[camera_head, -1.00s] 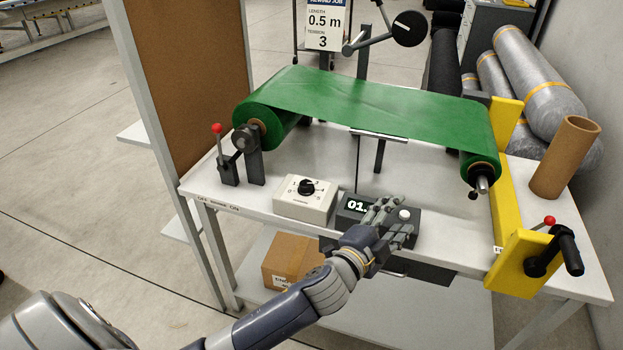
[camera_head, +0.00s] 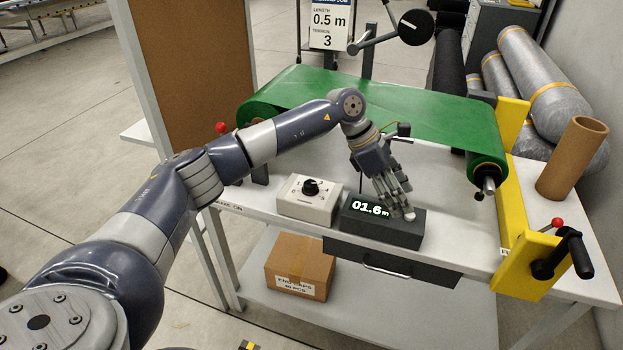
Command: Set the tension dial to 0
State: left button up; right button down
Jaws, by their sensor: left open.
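The tension dial is a black knob (camera_head: 311,187) on a small white box (camera_head: 306,203) on the table, left of the dark counter. Its scale marks are too small to read surely. The counter (camera_head: 382,226) shows 01.6 m. My left arm crosses above and behind the dial box. My right gripper is not in view.
A green web (camera_head: 330,92) runs over rollers behind the dial. A red-tipped lever (camera_head: 221,127) shows at left, partly behind my arm. A yellow frame with a black crank (camera_head: 570,255) and a cardboard tube (camera_head: 572,160) stand at right. A sign (camera_head: 330,25) reads 0.5 m, tension 3.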

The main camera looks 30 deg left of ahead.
pick_arm(q)
jog(key=a+r+y, duration=0.3)
jog(key=a+y, duration=0.1)
jog(key=a, duration=1)
notch_tip(320, 180, up, 3)
jog(key=g+y, duration=0.2)
jog(key=y, duration=0.1)
send_over(310, 183)
jog(key=shift+n, duration=0.3)
notch_tip(310, 183, down, 10)
jog(key=shift+s+p, duration=0.1)
jog(key=shift+p, duration=0.35)
jog(key=shift+c, duration=0.2)
jog(key=c, duration=1)
